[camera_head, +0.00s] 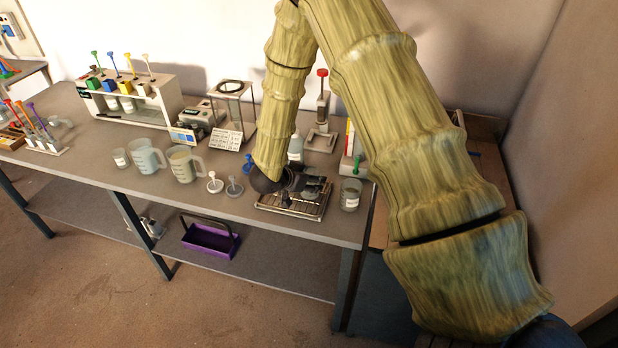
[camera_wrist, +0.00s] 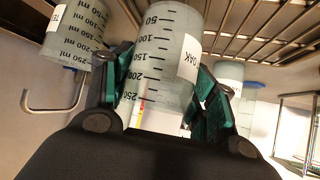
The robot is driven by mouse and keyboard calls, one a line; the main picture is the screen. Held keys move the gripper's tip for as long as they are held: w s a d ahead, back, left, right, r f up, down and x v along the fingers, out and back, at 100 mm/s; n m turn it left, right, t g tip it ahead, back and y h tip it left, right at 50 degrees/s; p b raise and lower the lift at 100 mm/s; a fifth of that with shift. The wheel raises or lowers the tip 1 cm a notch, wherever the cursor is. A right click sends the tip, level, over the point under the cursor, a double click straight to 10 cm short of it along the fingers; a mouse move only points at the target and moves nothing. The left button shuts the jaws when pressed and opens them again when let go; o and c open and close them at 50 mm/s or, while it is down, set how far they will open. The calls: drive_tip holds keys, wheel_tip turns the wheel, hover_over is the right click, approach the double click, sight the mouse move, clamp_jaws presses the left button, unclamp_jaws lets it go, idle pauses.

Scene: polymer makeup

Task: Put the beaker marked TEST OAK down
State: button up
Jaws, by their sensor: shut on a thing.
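My gripper (camera_wrist: 163,95) is shut on a clear beaker (camera_wrist: 165,55) with black graduations and a white label reading OAK. The wrist view appears upside down, with the beaker's low marks toward the wire rack at the top. The beaker's base is cut off there, so I cannot tell whether it touches the rack. In the head view my gripper (camera_head: 300,184) is low over the wire rack (camera_head: 292,209) near the bench's front edge. It mostly hides the held beaker. Another labelled beaker (camera_wrist: 76,35) stands beside it; only "TE" shows.
A labelled beaker (camera_head: 350,194) stands right of the rack on the bench (camera_head: 110,163). Two round-based items (camera_head: 215,182) and a jug (camera_head: 183,163) stand to the left. A red-topped stand (camera_head: 321,125) is behind. Bare bench lies in front of the jugs.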

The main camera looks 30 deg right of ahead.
drive_tip(key=shift+f, duration=0.1)
drive_tip(key=o, duration=1.2)
drive_tip(key=shift+c, duration=0.2)
drive_tip(key=b+v, duration=0.2)
drive_tip(key=v, duration=1)
